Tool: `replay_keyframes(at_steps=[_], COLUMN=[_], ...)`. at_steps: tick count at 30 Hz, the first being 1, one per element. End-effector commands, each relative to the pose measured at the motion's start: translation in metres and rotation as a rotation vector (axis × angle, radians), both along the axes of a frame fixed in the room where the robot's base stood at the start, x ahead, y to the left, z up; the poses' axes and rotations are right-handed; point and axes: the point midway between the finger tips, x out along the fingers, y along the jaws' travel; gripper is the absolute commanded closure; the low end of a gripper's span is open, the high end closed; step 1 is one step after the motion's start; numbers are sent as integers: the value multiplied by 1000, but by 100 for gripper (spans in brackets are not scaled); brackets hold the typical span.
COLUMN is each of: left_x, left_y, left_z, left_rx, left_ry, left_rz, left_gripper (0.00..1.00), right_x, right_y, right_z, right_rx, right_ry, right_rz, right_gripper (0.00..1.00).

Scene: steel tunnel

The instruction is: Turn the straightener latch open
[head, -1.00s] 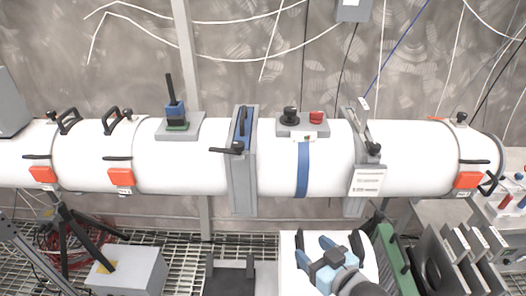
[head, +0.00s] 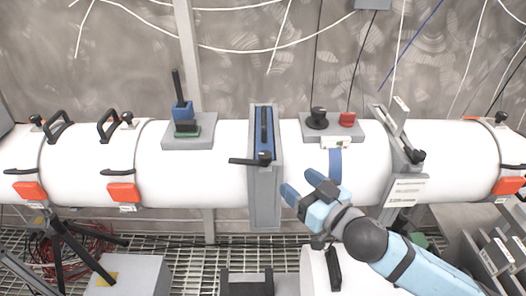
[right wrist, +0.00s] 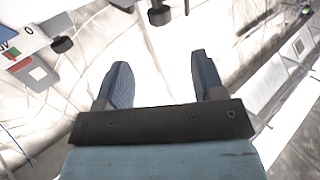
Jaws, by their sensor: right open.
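A grey flange (head: 264,190) with a blue insert (head: 263,130) in its top slot crosses the white tube near the middle of the head view. A black latch lever (head: 248,161) sits on its front, its bar lying roughly level and pointing left. I cannot read a label naming it as the straightener latch. My right gripper (head: 302,186) is in front of the tube, just right of and below this lever, open and empty. In the right wrist view its two blue fingers (right wrist: 160,68) stand apart. A black part (right wrist: 158,12) shows beyond them at the top edge. My left gripper is out of view.
The white tube (head: 200,180) runs across the view. Right of the flange are a blue band (head: 335,165), a box with a black knob and red button (head: 347,119), and a tilted plate clamp (head: 400,140). Orange latches (head: 122,193) sit at left. A tripod (head: 75,245) stands below.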

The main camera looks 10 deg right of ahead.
Motion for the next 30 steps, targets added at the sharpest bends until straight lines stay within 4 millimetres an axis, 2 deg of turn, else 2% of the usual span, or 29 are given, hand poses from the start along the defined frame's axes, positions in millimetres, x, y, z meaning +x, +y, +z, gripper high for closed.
replay_keyframes(at_steps=[9, 15, 21, 30], left_x=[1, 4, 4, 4], left_y=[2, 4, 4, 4], left_z=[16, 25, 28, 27], left_rx=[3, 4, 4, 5], left_ry=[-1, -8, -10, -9], left_rz=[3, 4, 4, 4], left_gripper=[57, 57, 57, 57], right_x=[62, 92, 106, 107], right_y=[29, 44, 50, 51], right_z=[5, 3, 1, 1], right_rx=[0, 0, 0, 0], right_ry=[-4, -2, -1, -1], right_rz=[0, 0, 0, 0], right_gripper=[37, 37, 37, 37])
